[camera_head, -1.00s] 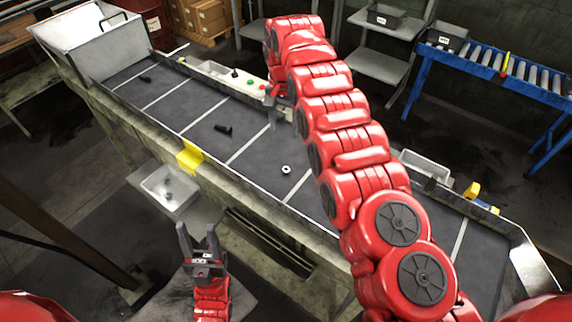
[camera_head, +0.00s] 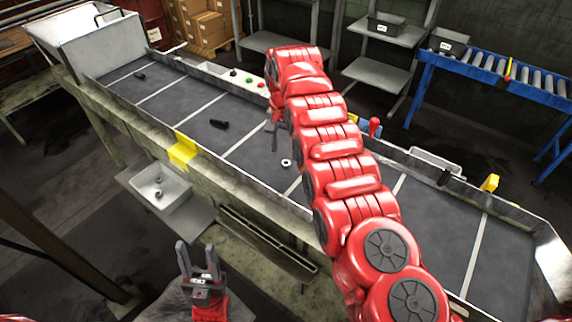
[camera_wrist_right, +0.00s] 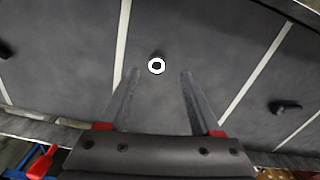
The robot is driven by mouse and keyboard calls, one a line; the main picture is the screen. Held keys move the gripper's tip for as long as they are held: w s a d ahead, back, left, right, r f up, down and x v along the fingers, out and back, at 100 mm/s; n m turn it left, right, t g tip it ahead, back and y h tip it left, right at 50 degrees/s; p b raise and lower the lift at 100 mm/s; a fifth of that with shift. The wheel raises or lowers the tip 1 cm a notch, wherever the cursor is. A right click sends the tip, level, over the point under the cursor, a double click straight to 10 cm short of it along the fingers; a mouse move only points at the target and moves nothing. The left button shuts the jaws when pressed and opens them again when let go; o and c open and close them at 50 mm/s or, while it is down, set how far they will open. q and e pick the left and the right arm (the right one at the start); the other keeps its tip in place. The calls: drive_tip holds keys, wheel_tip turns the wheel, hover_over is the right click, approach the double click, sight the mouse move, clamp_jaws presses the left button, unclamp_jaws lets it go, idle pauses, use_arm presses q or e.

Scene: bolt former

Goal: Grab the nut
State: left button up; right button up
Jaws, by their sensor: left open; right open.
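The nut (camera_head: 286,162) is a small, pale ring lying flat on the dark belt (camera_head: 150,109). In the right wrist view the nut (camera_wrist_right: 157,66) sits between and just beyond the fingertips. My right gripper (camera_wrist_right: 157,72) is open and empty, with one finger on each side of the nut's line. In the head view the right gripper (camera_head: 272,122) is mostly hidden by my red arm; a bit of finger shows near the nut. My left gripper (camera_head: 198,246) is open and empty, fingers up, below the near side of the conveyor.
A dark bolt (camera_head: 219,124) lies on the belt left of the nut, another (camera_head: 139,75) farther up. A grey bin (camera_head: 160,189) holding small parts stands on the near side by a yellow bracket (camera_head: 183,150). A low metal rim edges the belt.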

sight(286, 163)
drive_tip(key=shift+d+f+p, duration=0.1)
drive_tip(key=shift+f+p, duration=0.1)
drive_tip(key=shift+p, duration=0.15)
wheel_tip(286, 163, down, 3)
drive_tip(key=shift+s+d+f+p, duration=0.15)
drive_tip(key=shift+p, duration=0.75)
drive_tip(key=shift+f, duration=0.2)
clamp_jaws()
